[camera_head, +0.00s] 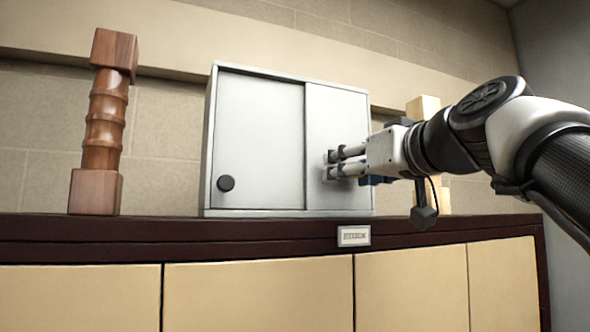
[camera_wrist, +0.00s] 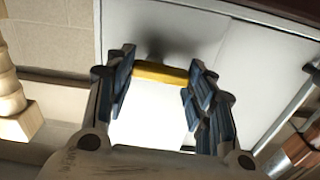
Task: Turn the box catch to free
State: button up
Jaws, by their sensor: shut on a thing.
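The box (camera_head: 255,135) is a light grey cabinet with two front panels, standing on a dark ledge. My gripper (camera_head: 332,164) reaches in from the right, its fingertips at the right panel (camera_head: 335,115). In the wrist view, a yellow bar (camera_wrist: 160,75), which looks like the box catch, lies crosswise between the two finger pads. My gripper is shut on it, with both pads at its ends. The bar's mount is not clear, and my fingers hide the catch in the head view.
A turned brown wooden post (camera_head: 104,125) stands left of the box. A pale wooden post (camera_head: 424,108) stands behind my gripper at right. The dark ledge (camera_head: 150,228) tops cream cupboard doors and bears a small label plate (camera_head: 353,236). The ledge between brown post and box is clear.

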jog(key=m, duration=0.3)
jog(key=shift+d+r+m+p, duration=0.1)
jog(key=shift+r+m+p, duration=0.1)
jog(key=shift+m+p, duration=0.2)
jog(key=m+p, duration=0.1)
jog(key=m, duration=0.3)
jog(key=shift+d+r+m, duration=0.1)
jog(key=shift+d+m, duration=0.05)
jog(key=shift+m, duration=0.15)
jog(key=m+p, duration=0.1)
jog(key=m, duration=0.3)
jog(key=shift+w+d+m, duration=0.1)
jog(key=shift+d+m, duration=0.05)
jog(key=shift+m, duration=0.15)
jog(key=shift+d+m, duration=0.15)
jog(key=shift+m, duration=1.95)
jog(key=shift+w, duration=0.1)
jog(key=o, duration=1.1)
jog(key=shift+c, duration=0.2)
